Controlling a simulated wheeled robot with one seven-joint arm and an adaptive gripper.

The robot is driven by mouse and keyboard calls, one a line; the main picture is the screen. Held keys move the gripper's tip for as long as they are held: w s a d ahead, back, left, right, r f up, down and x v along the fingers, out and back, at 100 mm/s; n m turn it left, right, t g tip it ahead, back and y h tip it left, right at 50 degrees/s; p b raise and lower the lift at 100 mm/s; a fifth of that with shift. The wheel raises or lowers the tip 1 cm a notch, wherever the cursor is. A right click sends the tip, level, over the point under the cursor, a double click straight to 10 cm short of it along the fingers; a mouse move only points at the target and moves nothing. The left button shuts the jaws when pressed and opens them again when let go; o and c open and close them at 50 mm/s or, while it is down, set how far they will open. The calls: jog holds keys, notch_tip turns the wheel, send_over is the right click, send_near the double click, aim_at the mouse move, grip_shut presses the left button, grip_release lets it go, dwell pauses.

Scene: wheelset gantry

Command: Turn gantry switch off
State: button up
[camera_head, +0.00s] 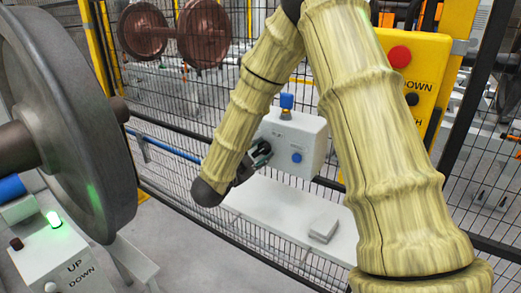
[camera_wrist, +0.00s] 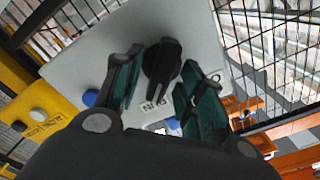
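The gantry switch appears to be the black rotary knob (camera_wrist: 162,62) on the front of a light grey control box (camera_head: 306,140). The box face also fills the middle of the wrist view (camera_wrist: 190,30). My gripper (camera_head: 262,152) is at the left part of that face. In the wrist view my gripper (camera_wrist: 160,85) has its two dark green-padded fingers apart, one on each side of the knob, with visible gaps. A small label lies below the knob, too blurred to read surely. In the head view my gripper and arm hide the knob.
The box has a blue button (camera_head: 296,157) and a blue piece on top (camera_head: 287,101). A yellow panel (camera_head: 415,75) with a red button stands right. A wire fence is behind. A large wheel (camera_head: 75,110) and an UP/DOWN box (camera_head: 62,255) are left. A white ledge (camera_head: 285,215) lies below.

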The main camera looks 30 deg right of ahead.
jog(key=shift+w+d, duration=0.25)
jog(key=shift+d, duration=0.3)
jog(key=shift+c, duration=0.4)
jog(key=c, duration=0.7)
jog(key=shift+o, duration=0.2)
